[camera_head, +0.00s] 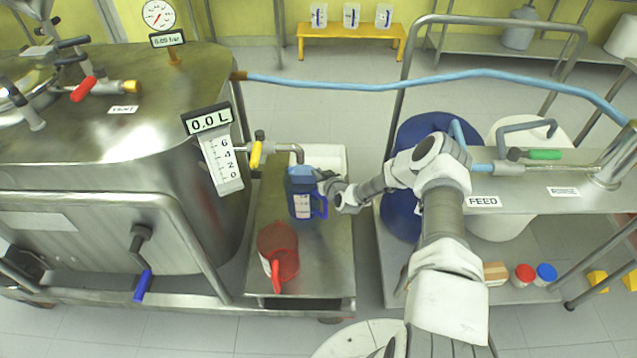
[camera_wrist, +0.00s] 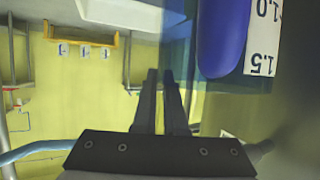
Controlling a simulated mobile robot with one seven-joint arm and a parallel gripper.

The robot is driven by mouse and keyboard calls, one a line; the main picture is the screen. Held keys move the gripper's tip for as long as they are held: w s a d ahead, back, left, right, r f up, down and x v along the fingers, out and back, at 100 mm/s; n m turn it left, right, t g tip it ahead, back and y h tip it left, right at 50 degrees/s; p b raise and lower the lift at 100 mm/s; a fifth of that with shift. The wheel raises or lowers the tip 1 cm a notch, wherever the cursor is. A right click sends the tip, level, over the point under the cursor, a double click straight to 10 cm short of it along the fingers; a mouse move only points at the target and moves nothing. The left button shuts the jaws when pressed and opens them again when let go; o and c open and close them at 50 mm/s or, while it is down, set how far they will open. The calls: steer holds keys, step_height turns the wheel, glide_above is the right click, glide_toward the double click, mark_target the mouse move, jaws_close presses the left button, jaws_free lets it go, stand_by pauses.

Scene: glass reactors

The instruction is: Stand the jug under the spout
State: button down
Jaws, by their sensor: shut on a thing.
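The blue jug (camera_head: 303,196) with a white scale label is upright at the small steel platform (camera_head: 318,270) beside the tank. It also shows at the top of the wrist view (camera_wrist: 222,35), with its label upside down. The bent steel spout (camera_head: 297,152) with a yellow valve lever (camera_head: 256,155) ends just behind the jug's top in the picture; I cannot tell whether it is directly above the opening. My gripper (camera_head: 334,190) is shut on the blue jug at its handle side, on the right. The jug's base contact is unclear. The gripper fingers (camera_wrist: 161,75) are close together.
A red jug (camera_head: 280,252) stands on the platform in front of the blue one. A white tray (camera_head: 325,158) lies behind. The tank (camera_head: 180,150) with a level gauge (camera_head: 218,150) borders the left. A blue drum (camera_head: 400,215) stands right, under the blue hose (camera_head: 420,80).

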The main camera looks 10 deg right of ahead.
step_height(320, 180, down, 4)
steer(key=shift+r+b, duration=0.25)
steer(key=shift+b, duration=0.25)
steer(key=c, duration=1)
jaws_free()
